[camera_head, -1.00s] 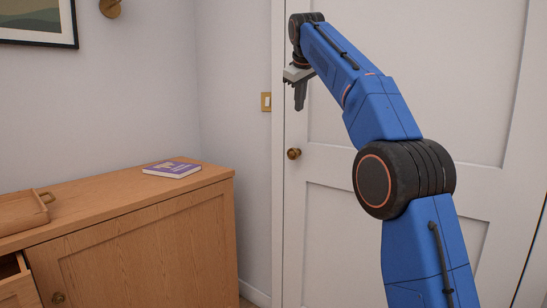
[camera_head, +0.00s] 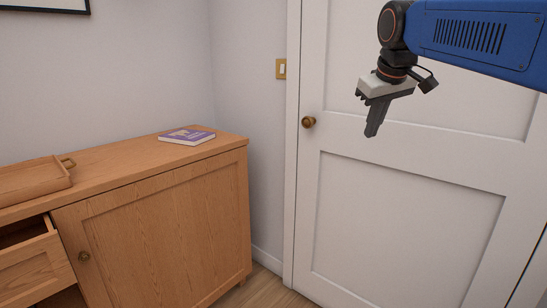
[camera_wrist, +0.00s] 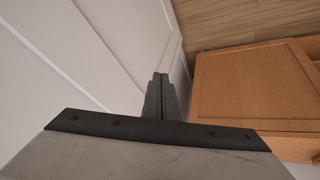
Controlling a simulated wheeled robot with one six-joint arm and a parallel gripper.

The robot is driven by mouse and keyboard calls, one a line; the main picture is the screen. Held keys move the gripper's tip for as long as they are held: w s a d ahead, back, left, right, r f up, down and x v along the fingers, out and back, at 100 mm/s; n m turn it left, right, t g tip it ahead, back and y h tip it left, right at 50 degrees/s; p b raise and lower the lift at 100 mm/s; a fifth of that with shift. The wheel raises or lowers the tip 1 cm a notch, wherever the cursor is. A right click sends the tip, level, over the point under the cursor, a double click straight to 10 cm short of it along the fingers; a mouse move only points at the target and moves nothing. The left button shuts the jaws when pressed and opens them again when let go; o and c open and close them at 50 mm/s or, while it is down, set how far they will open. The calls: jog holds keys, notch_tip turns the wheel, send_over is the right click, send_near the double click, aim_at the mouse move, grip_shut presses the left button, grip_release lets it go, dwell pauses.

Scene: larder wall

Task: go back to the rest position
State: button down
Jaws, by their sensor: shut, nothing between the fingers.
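My gripper (camera_head: 372,131) hangs pointing down in front of the white door (camera_head: 405,215), at the upper right of the head view. Its dark fingers are together with nothing between them. In the wrist view the shut fingers (camera_wrist: 162,98) show at the middle, with the door on the left and the wooden sideboard (camera_wrist: 245,95) on the right. My blue arm comes in from the upper right of the head view. The gripper appears apart from the door's brass knob (camera_head: 308,122), which is to its left.
The wooden sideboard (camera_head: 150,235) stands at the left, with a purple book (camera_head: 187,136) and a wooden tray (camera_head: 35,182) on top. Its drawer (camera_head: 32,262) is partly open. A brass switch plate (camera_head: 281,68) is on the wall. Bare floor (camera_head: 262,290) shows between sideboard and door.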

jog(key=s+d+f+m, duration=0.2)
jog(key=s+f, duration=1.2)
jog(key=f, duration=0.1)
jog(key=s+d+f+m+g, duration=0.1)
jog(key=s+d+f+m, duration=0.1)
jog(key=s+f, duration=1.3)
jog(key=shift+f, duration=0.75)
jog(key=shift+a, duration=0.1)
